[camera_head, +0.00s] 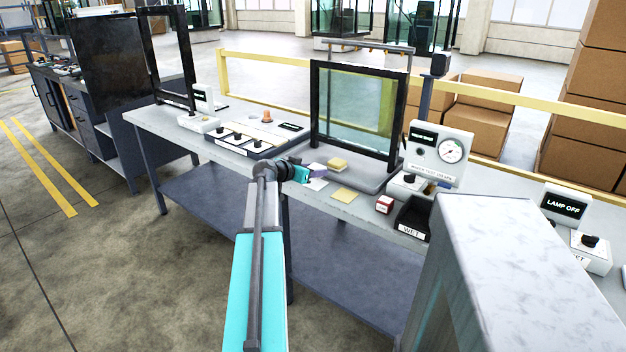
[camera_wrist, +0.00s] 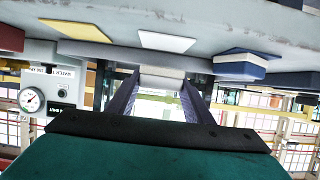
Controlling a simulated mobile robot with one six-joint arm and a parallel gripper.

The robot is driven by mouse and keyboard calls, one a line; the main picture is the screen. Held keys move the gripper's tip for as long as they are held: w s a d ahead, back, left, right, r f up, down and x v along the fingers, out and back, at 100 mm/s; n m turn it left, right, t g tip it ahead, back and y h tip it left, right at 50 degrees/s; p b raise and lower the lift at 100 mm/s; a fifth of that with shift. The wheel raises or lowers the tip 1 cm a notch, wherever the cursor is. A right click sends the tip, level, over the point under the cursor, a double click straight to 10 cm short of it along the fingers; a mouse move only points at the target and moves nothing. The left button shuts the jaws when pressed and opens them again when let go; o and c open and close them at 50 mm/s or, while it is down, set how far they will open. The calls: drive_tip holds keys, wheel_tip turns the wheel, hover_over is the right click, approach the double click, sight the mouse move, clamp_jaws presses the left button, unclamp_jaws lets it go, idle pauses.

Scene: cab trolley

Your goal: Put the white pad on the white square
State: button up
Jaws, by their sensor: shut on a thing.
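My gripper (camera_head: 306,172) is low over the bench, and its two dark fingers show in the wrist view (camera_wrist: 161,82). It is shut on the white pad (camera_wrist: 162,71), a pale block between the fingertips. The white square (camera_head: 316,185) is flat on the bench just below and in front of the gripper. In the wrist view, which is upside down, the white square (camera_wrist: 167,42) shows bare just beyond the fingertips. The pad looks apart from it, at a small height I cannot judge. In the head view the gripper hides much of the pad.
A bare yellow square (camera_head: 344,195) lies right of the white one. A yellow pad (camera_head: 337,163) sits behind. A blue pad (camera_wrist: 238,69) is beside the white square. A framed glass panel (camera_head: 355,110) stands behind; a gauge box (camera_head: 438,152) and black tray (camera_head: 412,215) are right.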

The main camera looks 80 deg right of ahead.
sight(313, 185)
drive_tip(key=shift+f, duration=1.65)
drive_tip(key=shift+f, duration=0.2)
drive_tip(key=o, duration=1)
drive_tip(key=shift+o, duration=0.2)
drive_tip(key=shift+r, duration=0.1)
drive_tip(key=shift+r, duration=0.1)
drive_tip(key=v, duration=1.2)
